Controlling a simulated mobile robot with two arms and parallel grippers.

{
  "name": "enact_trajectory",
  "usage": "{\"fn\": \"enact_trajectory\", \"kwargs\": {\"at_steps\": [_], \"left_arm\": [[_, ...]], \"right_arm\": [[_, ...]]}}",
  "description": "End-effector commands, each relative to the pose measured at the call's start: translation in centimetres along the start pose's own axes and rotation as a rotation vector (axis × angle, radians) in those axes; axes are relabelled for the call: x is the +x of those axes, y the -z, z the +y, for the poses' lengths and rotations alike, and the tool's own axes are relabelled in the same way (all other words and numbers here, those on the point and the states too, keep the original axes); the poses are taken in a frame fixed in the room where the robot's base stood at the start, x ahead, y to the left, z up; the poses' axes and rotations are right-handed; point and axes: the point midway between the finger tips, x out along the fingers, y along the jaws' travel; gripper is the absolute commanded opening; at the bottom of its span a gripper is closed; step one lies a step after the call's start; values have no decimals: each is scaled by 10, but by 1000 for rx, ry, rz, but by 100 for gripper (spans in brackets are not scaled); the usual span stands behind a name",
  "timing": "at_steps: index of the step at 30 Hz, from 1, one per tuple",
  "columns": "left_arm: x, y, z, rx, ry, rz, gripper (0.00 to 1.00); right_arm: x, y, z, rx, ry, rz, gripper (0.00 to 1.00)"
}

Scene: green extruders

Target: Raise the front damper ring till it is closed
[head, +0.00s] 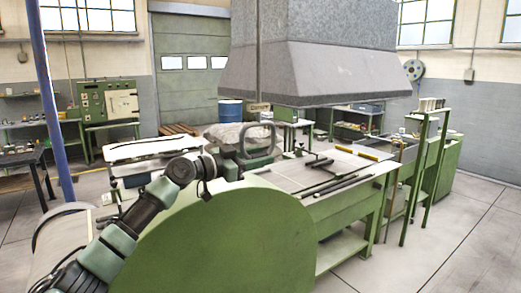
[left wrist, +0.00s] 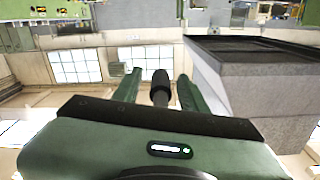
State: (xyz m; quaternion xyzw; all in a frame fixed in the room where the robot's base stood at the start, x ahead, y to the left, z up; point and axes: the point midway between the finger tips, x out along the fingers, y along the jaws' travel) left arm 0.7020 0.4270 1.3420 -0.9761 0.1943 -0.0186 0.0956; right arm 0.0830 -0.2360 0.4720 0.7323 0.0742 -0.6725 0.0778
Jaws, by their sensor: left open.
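A grey loop (head: 260,126), which looks like the damper ring, stands upright in the middle of the head view, below a small tag (head: 259,106) at the hood's lower edge. My left gripper (head: 257,153) is at the loop's lower part. In the left wrist view my left gripper (left wrist: 158,76) is open, with a dark rounded bar (left wrist: 160,92) between its two green fingers. The bar may be the ring seen edge-on. Gaps show on both sides of it. My right gripper is not in view.
A large grey hood (head: 320,70) hangs above the left gripper. A big round green housing (head: 225,245) fills the front. A green bench (head: 345,215) with dark rods on top stretches right. A blue post (head: 53,100) stands at left. Open floor lies at far right.

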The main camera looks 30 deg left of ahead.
Motion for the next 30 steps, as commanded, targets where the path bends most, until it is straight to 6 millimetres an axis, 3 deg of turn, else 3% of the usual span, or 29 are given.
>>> {"fn": "enact_trajectory", "kwargs": {"at_steps": [10,15,30], "left_arm": [[5,-1,0,2,1,-1,42],[5,-1,0,2,1,-1,0],[5,-1,0,2,1,-1,0]], "right_arm": [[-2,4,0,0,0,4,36],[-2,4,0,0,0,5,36],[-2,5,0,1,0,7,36]]}}
